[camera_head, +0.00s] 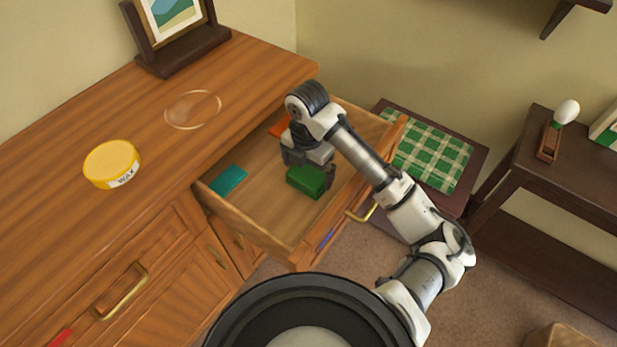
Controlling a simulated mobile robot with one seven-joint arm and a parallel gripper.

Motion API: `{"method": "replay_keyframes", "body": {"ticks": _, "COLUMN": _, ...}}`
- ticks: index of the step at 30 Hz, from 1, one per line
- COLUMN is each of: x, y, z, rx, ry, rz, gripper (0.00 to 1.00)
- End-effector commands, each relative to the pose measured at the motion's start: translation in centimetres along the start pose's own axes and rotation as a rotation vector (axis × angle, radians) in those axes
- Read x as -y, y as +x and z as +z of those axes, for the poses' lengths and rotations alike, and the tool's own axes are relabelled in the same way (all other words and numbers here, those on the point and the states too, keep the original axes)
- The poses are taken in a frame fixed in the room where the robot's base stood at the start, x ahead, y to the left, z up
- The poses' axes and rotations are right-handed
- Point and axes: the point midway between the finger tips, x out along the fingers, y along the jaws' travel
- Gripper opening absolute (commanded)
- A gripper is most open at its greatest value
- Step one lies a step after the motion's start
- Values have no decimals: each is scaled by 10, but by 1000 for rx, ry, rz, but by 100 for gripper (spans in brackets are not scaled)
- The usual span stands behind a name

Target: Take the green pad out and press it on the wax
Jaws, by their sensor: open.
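The green pad (305,181) is a small dark green block inside the open drawer (268,237). My gripper (309,172) reaches down into the drawer with its open fingers at the pad, one on each side of it as far as I can see. Part of the pad is hidden by the gripper. The wax (111,164) is a round yellow tin labelled WAX on top of the wooden cabinet at the left, well apart from my gripper.
A teal piece (228,180) and an orange piece (279,127) also lie in the drawer. The drawer walls surround my gripper. A clear round outline (193,109) and a picture frame (182,47) are on the cabinet top. A green checked cushion (432,150) lies beyond.

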Motion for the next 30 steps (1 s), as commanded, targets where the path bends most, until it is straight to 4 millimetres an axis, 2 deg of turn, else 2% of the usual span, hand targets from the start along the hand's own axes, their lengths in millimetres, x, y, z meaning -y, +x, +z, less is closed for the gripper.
{"method": "replay_keyframes", "body": {"ticks": 3, "x": 1, "y": 18, "z": 4, "rx": -2, "ry": 2, "rz": -1, "gripper": 100}}
{"method": "replay_keyframes", "body": {"ticks": 6, "x": 1, "y": 27, "z": 3, "rx": -1, "ry": 1, "rz": -1, "gripper": 100}}
{"method": "replay_keyframes", "body": {"ticks": 14, "x": 0, "y": 30, "z": 4, "rx": 0, "ry": 1, "rz": 0, "gripper": 100}}
{"method": "replay_keyframes", "body": {"ticks": 22, "x": 0, "y": 30, "z": 4, "rx": 0, "ry": 1, "rz": 0, "gripper": 66}}
{"method": "replay_keyframes", "body": {"ticks": 30, "x": 0, "y": 28, "z": 4, "rx": 1, "ry": 1, "rz": 0, "gripper": 66}}
